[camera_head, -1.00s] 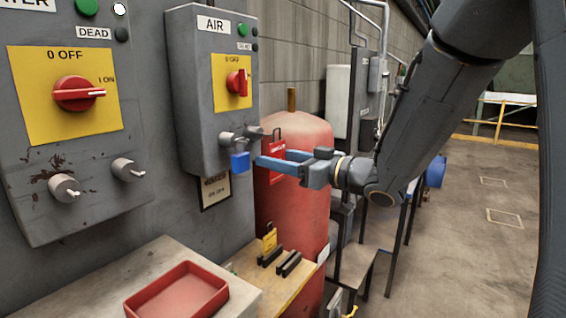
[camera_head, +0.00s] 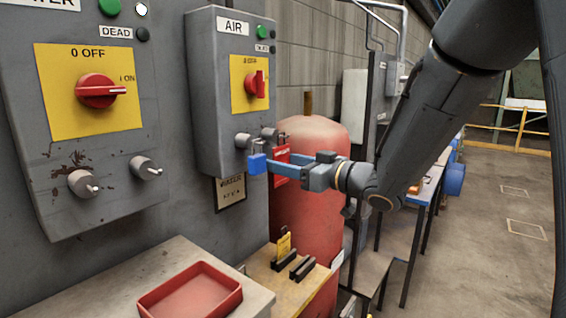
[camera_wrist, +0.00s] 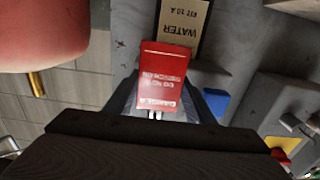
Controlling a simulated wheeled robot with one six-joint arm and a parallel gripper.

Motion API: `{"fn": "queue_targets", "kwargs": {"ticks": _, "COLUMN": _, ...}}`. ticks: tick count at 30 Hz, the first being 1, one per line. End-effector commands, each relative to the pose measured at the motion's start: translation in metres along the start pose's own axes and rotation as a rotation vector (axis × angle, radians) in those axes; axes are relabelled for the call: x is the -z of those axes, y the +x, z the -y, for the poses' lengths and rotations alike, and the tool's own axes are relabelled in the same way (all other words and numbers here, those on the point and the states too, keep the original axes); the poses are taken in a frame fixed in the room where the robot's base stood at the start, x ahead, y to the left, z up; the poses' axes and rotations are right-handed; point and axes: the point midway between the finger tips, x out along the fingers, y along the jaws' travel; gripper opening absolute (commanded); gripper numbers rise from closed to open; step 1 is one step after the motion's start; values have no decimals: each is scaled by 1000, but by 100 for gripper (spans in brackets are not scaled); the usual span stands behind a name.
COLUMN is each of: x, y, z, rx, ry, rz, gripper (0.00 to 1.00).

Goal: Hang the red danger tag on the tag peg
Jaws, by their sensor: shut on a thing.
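The red danger tag (camera_head: 281,166) hangs upright at my gripper (camera_head: 272,166), which is shut on it, just right of the grey AIR box. In the wrist view the tag (camera_wrist: 168,78) is in front of the jaws, its white print upside down. Two round metal pegs project low on the AIR box, a left one (camera_head: 242,140) and a right one (camera_head: 268,134). The tag's top is close to the right peg; I cannot tell whether they touch, or which is the tag peg. A blue padlock (camera_head: 257,165) hangs by the left peg.
The AIR box (camera_head: 215,110) has a red switch (camera_head: 256,84). A red tank (camera_head: 310,210) stands behind my gripper. Below are a red tray (camera_head: 190,292) and a wooden ledge with a yellow tag (camera_head: 284,245) and dark blocks.

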Motion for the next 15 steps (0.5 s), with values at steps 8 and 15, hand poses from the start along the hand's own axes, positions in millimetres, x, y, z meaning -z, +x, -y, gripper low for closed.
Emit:
{"fn": "queue_targets", "kwargs": {"ticks": 8, "x": 0, "y": 0, "z": 0, "rx": 0, "ry": 0, "rz": 0, "gripper": 28}}
{"fn": "queue_targets", "kwargs": {"ticks": 15, "x": 0, "y": 0, "z": 0, "rx": 0, "ry": 0, "rz": 0, "gripper": 59}}
